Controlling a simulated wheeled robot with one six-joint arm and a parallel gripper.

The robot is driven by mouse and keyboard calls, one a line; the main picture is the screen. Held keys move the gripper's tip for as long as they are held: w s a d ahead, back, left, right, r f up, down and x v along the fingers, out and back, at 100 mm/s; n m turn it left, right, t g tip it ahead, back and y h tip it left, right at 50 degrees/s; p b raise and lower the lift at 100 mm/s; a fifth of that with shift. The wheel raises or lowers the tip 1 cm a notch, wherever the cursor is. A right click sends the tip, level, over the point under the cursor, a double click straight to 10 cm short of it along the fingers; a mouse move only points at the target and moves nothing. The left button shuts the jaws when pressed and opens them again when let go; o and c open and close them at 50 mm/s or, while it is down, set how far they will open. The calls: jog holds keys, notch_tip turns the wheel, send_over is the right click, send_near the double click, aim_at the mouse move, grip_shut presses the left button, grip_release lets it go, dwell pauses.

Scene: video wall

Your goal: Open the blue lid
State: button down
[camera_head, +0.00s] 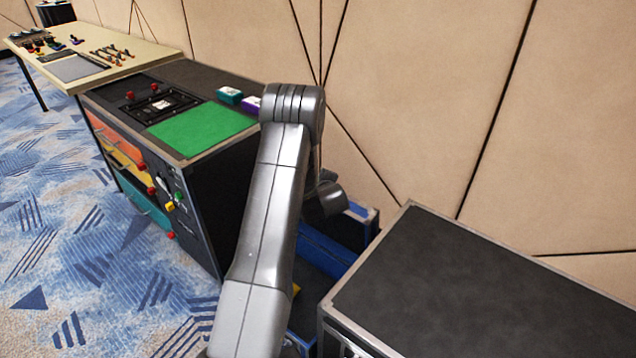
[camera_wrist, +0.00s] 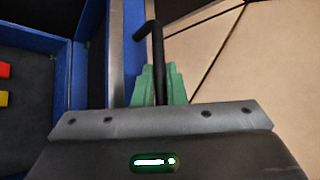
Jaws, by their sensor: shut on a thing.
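A blue-edged box with its lid (camera_head: 325,248) stands low between the dark cabinet and the dark case; my arm covers much of it. In the wrist view, blue edging (camera_wrist: 78,75) runs along the left, beside a grey metal strip. I cannot tell exactly how far the lid is raised. A thin black bent handle (camera_wrist: 155,50) rises between the green fingertips of my gripper (camera_wrist: 159,80), which is shut on it. In the head view my wrist is above the box, and the fingers are hidden.
A dark cabinet (camera_head: 190,205) with a green panel (camera_head: 203,129) stands left, and a black-topped case (camera_head: 450,290) close on the right. The beige wall (camera_head: 430,90) is right behind. Red (camera_wrist: 4,70) and yellow blocks (camera_wrist: 3,98) show at the wrist view's left. Carpet is clear at left.

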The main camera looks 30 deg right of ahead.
dwell(0.3)
jog(key=c, duration=1.5)
grip_release()
jog(key=p+v, duration=0.1)
jog(key=v, duration=1.2)
jog(key=shift+s+a, duration=0.15)
jog(key=shift+s, duration=0.2)
jog(key=shift+r, duration=0.1)
